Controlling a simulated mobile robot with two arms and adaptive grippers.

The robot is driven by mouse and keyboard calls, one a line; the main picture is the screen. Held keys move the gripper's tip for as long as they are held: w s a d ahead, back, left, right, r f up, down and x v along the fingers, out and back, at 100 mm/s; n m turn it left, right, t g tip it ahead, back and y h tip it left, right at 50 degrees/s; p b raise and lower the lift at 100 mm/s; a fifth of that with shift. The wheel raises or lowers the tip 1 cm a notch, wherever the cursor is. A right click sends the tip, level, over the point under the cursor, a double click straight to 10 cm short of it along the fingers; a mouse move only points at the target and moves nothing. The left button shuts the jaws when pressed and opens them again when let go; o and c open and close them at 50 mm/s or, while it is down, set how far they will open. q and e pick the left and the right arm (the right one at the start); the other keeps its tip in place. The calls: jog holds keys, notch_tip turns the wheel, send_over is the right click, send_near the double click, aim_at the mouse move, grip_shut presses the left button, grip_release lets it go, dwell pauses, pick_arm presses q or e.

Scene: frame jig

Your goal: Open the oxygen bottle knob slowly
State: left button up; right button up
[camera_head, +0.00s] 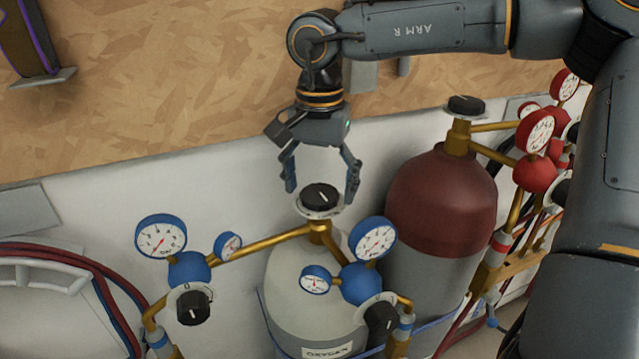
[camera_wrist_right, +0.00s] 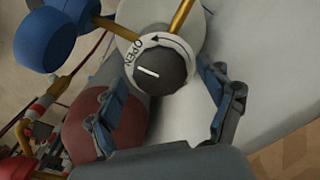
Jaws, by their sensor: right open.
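The oxygen bottle (camera_head: 300,290) is a pale cylinder with an "OXYGEN" label, standing at the lower middle of the head view. Its black knob (camera_head: 319,197) sits on top, on a white ring, with a white line across it. In the right wrist view the knob (camera_wrist_right: 160,67) shows with "OPEN" and an arrow on the ring. My right gripper (camera_head: 321,190) is open, pointing down over the knob. Its two fingers stand apart on either side, and nothing is held. Whether a fingertip touches the knob I cannot tell. My left gripper is not in view.
A dark red-topped bottle (camera_head: 440,205) with its own black knob (camera_head: 465,106) stands right of the oxygen bottle. Blue gauges (camera_head: 161,238) and brass pipes (camera_head: 262,243) flank the oxygen knob. Red gauges (camera_head: 536,132) are at the right. The white wall is close behind.

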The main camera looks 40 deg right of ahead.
aim_at(320, 192)
jog(key=shift+r, duration=0.1)
notch_tip(320, 192, up, 12)
dwell(0.4)
dwell(0.4)
